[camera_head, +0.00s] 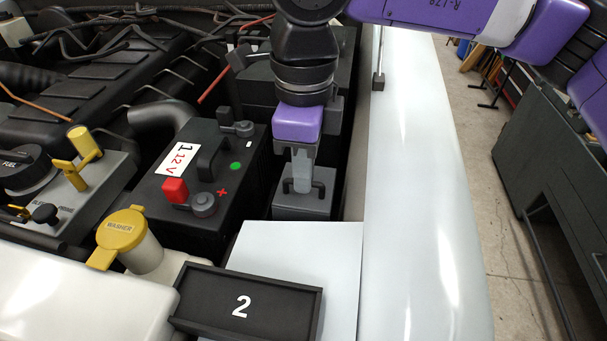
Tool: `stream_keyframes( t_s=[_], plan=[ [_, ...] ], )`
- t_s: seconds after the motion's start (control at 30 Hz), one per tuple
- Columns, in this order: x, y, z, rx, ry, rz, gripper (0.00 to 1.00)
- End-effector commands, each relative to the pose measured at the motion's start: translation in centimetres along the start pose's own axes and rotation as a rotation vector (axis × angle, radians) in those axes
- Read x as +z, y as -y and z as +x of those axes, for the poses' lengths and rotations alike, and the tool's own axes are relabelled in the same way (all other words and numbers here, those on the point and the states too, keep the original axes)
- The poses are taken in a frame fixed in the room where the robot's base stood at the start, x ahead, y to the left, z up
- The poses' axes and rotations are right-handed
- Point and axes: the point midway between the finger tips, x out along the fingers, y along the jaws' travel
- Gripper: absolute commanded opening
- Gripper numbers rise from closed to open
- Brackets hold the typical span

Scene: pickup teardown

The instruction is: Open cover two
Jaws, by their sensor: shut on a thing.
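My gripper (302,178) points down over a small dark grey box-like cover (303,206) with a handle on top. Its fingers are shut on that handle (289,187). No number shows on this cover, and its rear part is hidden behind my gripper. A black rectangular tray or lid marked with a white 2 (245,306) lies in the foreground, on or beside a pale flat panel (300,246). My gripper is well behind it and apart from it.
A black battery marked 1 and 12V (205,178), with a red terminal cap, stands left of my gripper. A yellow washer cap (121,229) is farther left. The white fender (425,200) runs along the right. Hoses and cables lie at the back left.

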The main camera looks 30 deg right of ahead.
Motion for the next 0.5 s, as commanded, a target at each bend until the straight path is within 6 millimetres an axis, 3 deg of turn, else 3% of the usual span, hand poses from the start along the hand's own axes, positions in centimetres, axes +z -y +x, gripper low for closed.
stream_keyframes(
  t_s=[0.5],
  plan=[
    [0.0,1.7,-1.1,-0.003,0.0,0.003,0.0]
  ],
)
